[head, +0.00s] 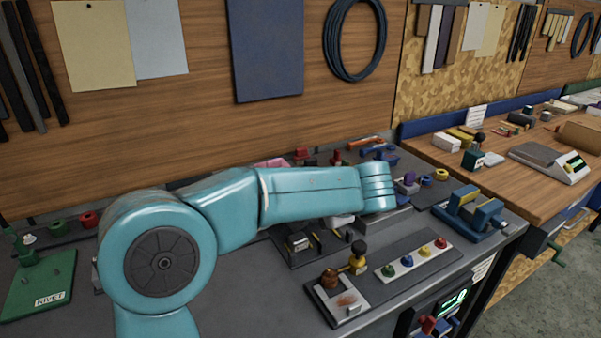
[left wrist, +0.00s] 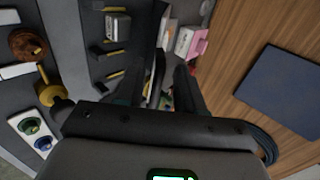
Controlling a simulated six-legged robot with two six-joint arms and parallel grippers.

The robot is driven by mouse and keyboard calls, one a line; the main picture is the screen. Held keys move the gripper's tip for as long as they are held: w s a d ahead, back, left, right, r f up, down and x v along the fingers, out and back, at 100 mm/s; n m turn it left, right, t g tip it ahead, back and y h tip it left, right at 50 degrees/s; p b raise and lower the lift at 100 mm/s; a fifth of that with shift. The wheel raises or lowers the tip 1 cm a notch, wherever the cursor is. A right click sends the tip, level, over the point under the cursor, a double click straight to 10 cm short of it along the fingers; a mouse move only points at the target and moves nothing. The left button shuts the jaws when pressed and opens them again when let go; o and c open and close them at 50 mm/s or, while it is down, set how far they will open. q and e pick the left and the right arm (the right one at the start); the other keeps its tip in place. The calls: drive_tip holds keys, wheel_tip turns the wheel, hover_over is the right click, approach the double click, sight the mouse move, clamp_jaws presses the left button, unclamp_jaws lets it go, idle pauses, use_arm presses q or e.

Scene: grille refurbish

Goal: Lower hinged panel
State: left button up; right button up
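I cannot pick out the hinged panel with certainty; my teal left arm covers the middle of the bench in the head view. My left gripper (left wrist: 172,88) shows in the left wrist view as two dark fingers with a gap between them. Bench items show through that gap, and I see nothing clearly held. In the head view my left gripper is hidden beyond the end of the forearm, over the back of the grey bench (head: 283,312). My right gripper is in neither view.
A blue vise (head: 468,213) stands at the bench's right end. A strip with coloured knobs (head: 414,258) and a brown coil (head: 329,279) lie at the front. A green rivet tool (head: 40,280) stands left. A wooden wall (head: 300,95) rises behind. A wooden bench (head: 520,178) stands right.

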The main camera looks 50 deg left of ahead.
use_arm(q)
drive_tip(key=p+v, duration=0.4)
drive_tip(key=v, duration=0.5)
idle(0.6)
drive_tip(key=shift+d, duration=0.15)
idle(0.4)
